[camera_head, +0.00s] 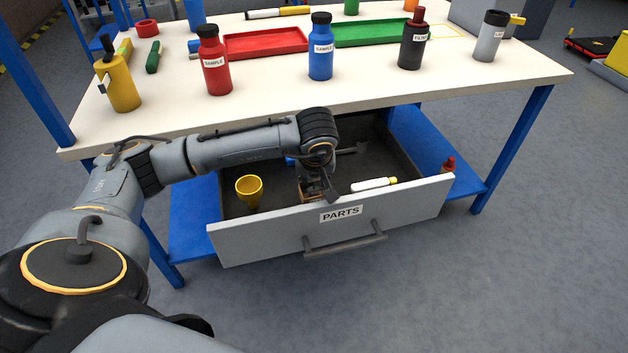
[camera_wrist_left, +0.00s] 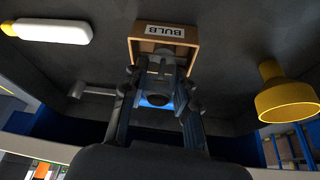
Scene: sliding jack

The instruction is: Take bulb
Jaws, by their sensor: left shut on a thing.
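The bulb is a small tan box (camera_wrist_left: 194,48) with a white "BULB" label, seen at the top middle of the left wrist view. In the head view a brown sliver of the box (camera_head: 306,198) shows beneath my left gripper (camera_head: 316,188), inside the open drawer. In the head view, I cannot tell whether the box touches the drawer floor. My right gripper is not in view.
The grey drawer's "PARTS" front (camera_head: 285,228) stands pulled out under the table (camera_head: 160,122). Bottles and trays stand on the tabletop above. My left arm reaches under the table's front edge.

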